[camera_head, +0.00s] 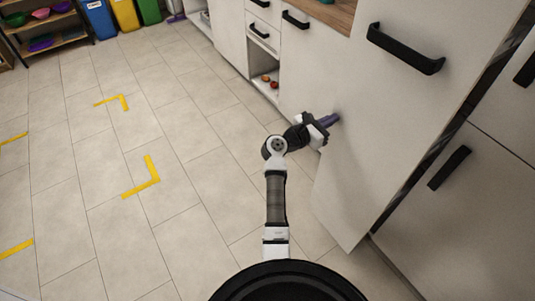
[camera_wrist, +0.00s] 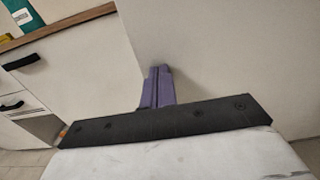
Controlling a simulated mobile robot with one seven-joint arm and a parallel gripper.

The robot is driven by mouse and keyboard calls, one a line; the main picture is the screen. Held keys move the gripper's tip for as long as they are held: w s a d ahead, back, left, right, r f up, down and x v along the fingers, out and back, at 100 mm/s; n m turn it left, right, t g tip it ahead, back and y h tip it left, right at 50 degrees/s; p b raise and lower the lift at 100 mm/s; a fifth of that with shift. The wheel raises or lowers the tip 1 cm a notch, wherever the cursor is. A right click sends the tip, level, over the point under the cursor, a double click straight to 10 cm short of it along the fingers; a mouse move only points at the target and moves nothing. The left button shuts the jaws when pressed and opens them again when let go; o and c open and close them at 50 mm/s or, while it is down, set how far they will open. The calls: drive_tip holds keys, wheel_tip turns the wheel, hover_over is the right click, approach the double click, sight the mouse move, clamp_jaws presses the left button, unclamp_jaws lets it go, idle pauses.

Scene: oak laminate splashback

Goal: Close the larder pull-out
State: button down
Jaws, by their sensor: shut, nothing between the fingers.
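The larder pull-out (camera_head: 400,110) is a tall pale front with a black bar handle (camera_head: 405,48) near its top. A dark gap runs down its right side, and its lower corner stands out over the floor, so it looks partly open. My gripper (camera_head: 330,120) is shut and empty, with its purple fingers at the left part of this front, well below the handle. In the wrist view the fingers (camera_wrist: 158,86) are together and point at the plain pale panel (camera_wrist: 220,50). They look close to it or touching; I cannot tell which.
Drawers with black handles (camera_head: 295,19) and an open niche (camera_head: 266,80) holding small round items lie to the left. Another cabinet with a black handle (camera_head: 449,167) is at the right. Tiled floor with yellow corner marks (camera_head: 150,178) is clear at left. Coloured bins (camera_head: 124,14) stand far back.

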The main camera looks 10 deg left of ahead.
drive_tip(key=b+x, duration=0.3)
drive_tip(key=x, duration=1.2)
drive_tip(key=shift+r+b, duration=0.2)
drive_tip(key=shift+b, duration=0.1)
drive_tip(key=shift+r, duration=0.1)
drive_tip(key=shift+s, duration=0.1)
